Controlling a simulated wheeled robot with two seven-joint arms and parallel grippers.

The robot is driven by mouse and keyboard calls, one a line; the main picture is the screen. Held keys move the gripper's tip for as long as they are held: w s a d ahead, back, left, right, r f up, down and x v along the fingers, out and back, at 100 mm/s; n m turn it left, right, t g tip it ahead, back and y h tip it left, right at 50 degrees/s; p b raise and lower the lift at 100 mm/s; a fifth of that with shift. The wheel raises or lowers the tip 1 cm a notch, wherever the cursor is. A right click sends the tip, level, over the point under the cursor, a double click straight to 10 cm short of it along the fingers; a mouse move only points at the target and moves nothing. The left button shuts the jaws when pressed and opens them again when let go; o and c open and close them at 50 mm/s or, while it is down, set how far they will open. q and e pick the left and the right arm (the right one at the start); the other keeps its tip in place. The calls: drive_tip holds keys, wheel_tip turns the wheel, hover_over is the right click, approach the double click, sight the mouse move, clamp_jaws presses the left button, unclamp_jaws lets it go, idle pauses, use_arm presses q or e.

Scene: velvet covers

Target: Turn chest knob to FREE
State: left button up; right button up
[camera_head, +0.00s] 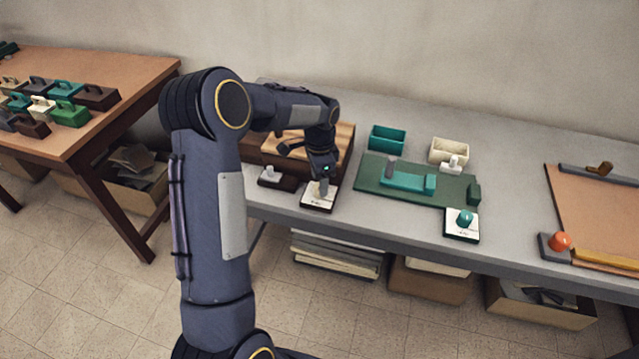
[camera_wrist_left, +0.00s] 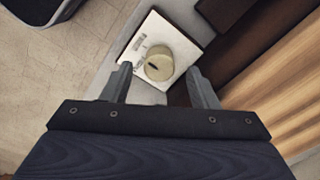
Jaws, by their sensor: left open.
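The chest knob (camera_wrist_left: 159,64) is a round cream knob with a short dark mark on top. It sits on a white plate (camera_wrist_left: 139,39) with small print that is too blurred to read. In the head view the plate (camera_head: 314,203) lies on the grey bench in front of the wooden chest (camera_head: 345,140), which my arm partly hides. My left gripper (camera_head: 323,175) is above the knob, pointing down. In the wrist view its fingers (camera_wrist_left: 160,72) are open, one to each side of the knob, with gaps showing. My right gripper is not in view.
Right are a green board (camera_head: 400,201), a teal knob (camera_head: 465,218), a teal bin (camera_head: 387,137) and a cream bin (camera_head: 446,151). An orange knob (camera_head: 560,241) sits farther right.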

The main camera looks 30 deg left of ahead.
use_arm(q)
wheel_tip(320, 180, up, 5)
drive_tip(key=shift+r, duration=0.3)
idle(0.4)
drive_tip(key=shift+s+r, duration=0.15)
drive_tip(key=shift+r, duration=0.1)
drive_tip(key=s+d+r+n+t+h, duration=0.1)
drive_tip(key=s+d+r+n+t, duration=0.15)
drive_tip(key=s+r, duration=0.45)
drive_tip(key=s+d+r+n+t+h+p, duration=0.1)
drive_tip(key=s+d+n, duration=0.3)
drive_tip(key=s, duration=0.7)
drive_tip(key=s+d+n+t+h, duration=0.1)
drive_tip(key=s+d+n, duration=0.3)
drive_tip(key=s, duration=0.6)
drive_tip(key=shift+s+d+r+t+h+p, duration=0.35)
drive_tip(key=shift+s+d+t+h+p, duration=0.05)
drive_tip(key=shift+d+t, duration=0.2)
